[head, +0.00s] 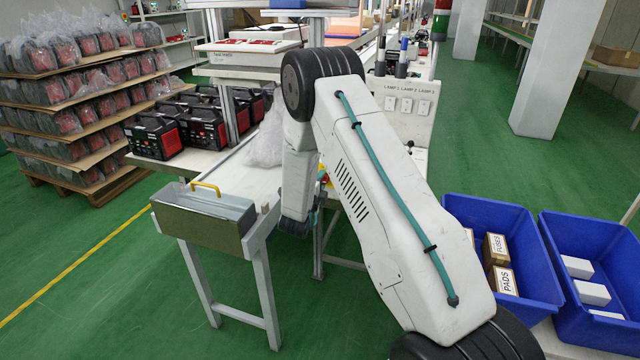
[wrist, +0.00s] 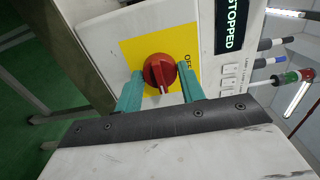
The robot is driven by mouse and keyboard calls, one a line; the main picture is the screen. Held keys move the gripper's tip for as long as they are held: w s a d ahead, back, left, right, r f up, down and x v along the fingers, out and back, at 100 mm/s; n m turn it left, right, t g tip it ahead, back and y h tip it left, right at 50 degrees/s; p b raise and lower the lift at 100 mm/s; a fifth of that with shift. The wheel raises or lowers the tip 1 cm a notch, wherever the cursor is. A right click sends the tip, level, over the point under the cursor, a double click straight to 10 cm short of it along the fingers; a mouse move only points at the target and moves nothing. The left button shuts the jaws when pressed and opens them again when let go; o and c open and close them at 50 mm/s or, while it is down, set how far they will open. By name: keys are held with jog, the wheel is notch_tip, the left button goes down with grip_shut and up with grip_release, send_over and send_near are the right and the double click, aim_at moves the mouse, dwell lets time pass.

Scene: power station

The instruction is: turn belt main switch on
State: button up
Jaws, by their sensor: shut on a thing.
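In the wrist view, the belt main switch is a red rotary knob (wrist: 159,72) on a yellow plate (wrist: 132,48) with "OFF" lettering at its right. A display (wrist: 232,25) beside it reads "STOPPED". My gripper (wrist: 160,85) has its two teal fingers on either side of the knob, shut on it. In the head view, my arm covers most of the switch; only a bit of red and yellow (head: 324,178) shows beside it. The gripper's fingers are mostly hidden there.
A lamp switch panel (head: 409,103) stands right of my arm. A metal box with a yellow handle (head: 205,210) is at the bench end. Black-and-red units (head: 156,136) stand on the left bench. Blue bins (head: 515,255) are at right.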

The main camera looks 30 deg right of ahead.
jog(key=shift+s+f, duration=0.15)
jog(key=o, duration=1)
jog(key=v, duration=0.7)
jog(key=shift+s+a, duration=0.2)
jog(key=shift+a, duration=0.1)
